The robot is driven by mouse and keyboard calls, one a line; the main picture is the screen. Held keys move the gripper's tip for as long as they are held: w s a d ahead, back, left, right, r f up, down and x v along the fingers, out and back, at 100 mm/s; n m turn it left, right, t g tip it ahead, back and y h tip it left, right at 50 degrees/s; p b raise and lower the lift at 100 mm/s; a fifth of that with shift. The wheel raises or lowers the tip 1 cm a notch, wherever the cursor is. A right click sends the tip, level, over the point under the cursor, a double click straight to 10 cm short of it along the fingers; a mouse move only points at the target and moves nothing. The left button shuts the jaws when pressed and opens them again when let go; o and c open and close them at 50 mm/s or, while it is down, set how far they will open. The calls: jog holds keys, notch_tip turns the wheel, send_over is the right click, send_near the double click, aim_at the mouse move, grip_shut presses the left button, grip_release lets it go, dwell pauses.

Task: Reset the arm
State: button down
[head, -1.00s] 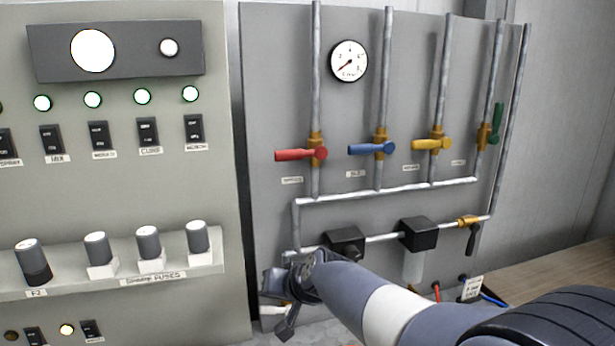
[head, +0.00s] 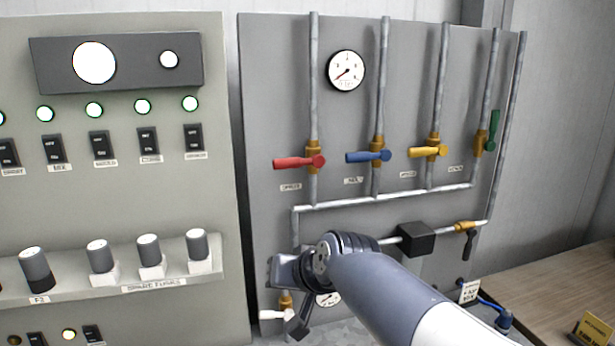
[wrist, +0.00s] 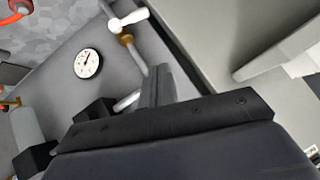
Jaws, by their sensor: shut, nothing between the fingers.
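My arm reaches in from the lower right of the head view, in front of the lower part of the grey pipe panel (head: 275,110). My gripper (head: 297,328) hangs below the wrist, small and dark, close in the picture to a white-handled valve (head: 272,315). The wrist view shows the gripper's dark fingers (wrist: 158,85) together, with nothing held. The white handle (wrist: 128,20) and a small gauge (wrist: 88,63) lie beyond them. I cannot tell how far the fingers are from the valve. My arm hides part of the lower pipework.
Red (head: 298,162), blue (head: 368,156), yellow (head: 427,152) and green (head: 492,130) valve handles sit on the upright pipes. A control cabinet (head: 120,220) with switches, green lamps and fuses stands left. A wooden table (head: 550,290) with a yellow sign (head: 594,330) is at right.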

jog(key=x, duration=0.9)
jog(key=w+d+f+m+y+b, duration=0.2)
jog(key=d+f+m+y+b, duration=0.2)
jog(key=d+m+y+b, duration=0.3)
jog(key=y, duration=0.3)
jog(key=shift+d+f+t, duration=0.3)
jog(key=shift+d+f, duration=0.05)
jog(key=shift+d, duration=0.05)
dwell(0.5)
dwell(0.4)
